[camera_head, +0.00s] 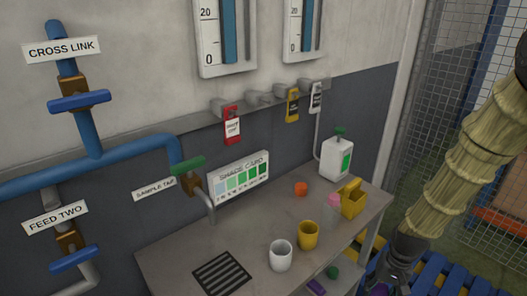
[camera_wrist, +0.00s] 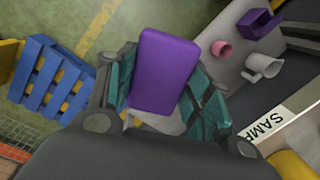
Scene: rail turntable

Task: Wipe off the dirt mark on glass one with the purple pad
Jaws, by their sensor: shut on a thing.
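My gripper (camera_wrist: 158,95) is shut on the purple pad (camera_wrist: 165,70), which stands up between its fingers in the wrist view. In the head view my gripper (camera_head: 385,278) is low at the right, beside the bench, and the pad in it cannot be made out. Two gauge glasses with blue columns and scales are on the wall, a left one (camera_head: 227,35) and a right one (camera_head: 303,25). Their tops are cut off and no number names show, so I cannot tell which is glass one. No dirt mark can be made out. My gripper is well away from both.
A bench (camera_head: 225,240) stands below the gauges with a white cup (camera_head: 281,255), a yellow cup (camera_head: 308,234), a yellow box (camera_head: 353,199) and a white jug (camera_head: 337,158). Blue pipes (camera_head: 110,160) and tagged hooks line the wall. A blue pallet (camera_wrist: 48,80) lies on the floor.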

